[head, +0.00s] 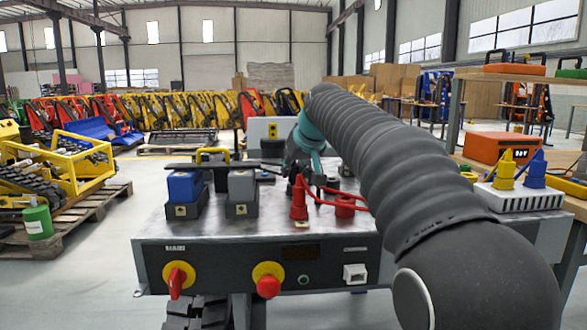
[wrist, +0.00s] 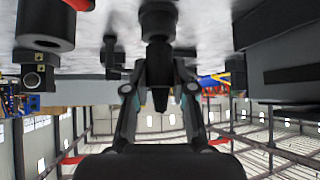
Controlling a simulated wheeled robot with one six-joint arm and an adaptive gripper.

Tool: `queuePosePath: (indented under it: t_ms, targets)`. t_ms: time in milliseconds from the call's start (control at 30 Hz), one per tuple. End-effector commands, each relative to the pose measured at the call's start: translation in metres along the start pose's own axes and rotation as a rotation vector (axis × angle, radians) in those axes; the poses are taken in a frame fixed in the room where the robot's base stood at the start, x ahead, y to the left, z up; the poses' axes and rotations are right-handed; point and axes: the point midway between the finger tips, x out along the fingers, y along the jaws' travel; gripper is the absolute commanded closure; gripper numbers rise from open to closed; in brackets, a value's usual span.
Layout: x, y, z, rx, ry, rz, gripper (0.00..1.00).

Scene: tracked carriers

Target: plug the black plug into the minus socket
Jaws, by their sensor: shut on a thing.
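My gripper (wrist: 158,68) is shut on the black plug (wrist: 158,22), a dark cylinder with a narrower neck between my fingertips. In the head view my gripper (head: 304,172) is low over the middle of the metal-topped bench (head: 215,222), behind a red plug (head: 298,204), and the black plug cannot be made out there. A black cylinder with a round opening (wrist: 45,30) is at the upper left of the wrist view, apart from the held plug. I cannot read a minus mark, so I cannot tell which socket is minus.
A blue block (head: 185,187) and a grey block (head: 242,187) stand in black bases on the left of the bench. Knobs (head: 268,281) line the front panel. An orange box (head: 498,148) stands right.

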Motion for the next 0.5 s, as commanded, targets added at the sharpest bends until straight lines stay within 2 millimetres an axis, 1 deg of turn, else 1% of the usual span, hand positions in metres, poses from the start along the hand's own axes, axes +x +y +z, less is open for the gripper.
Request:
queuePosePath:
  t_ms: [433, 467, 500]
  targets:
    - [0.0054, 0.0000, 0.0053, 0.000, 0.000, 0.000, 1.00]
    - [0.0049, 0.0000, 0.0048, 0.000, 0.000, 0.000, 0.68]
    - [0.0048, 0.0000, 0.0047, 0.000, 0.000, 0.000, 0.58]
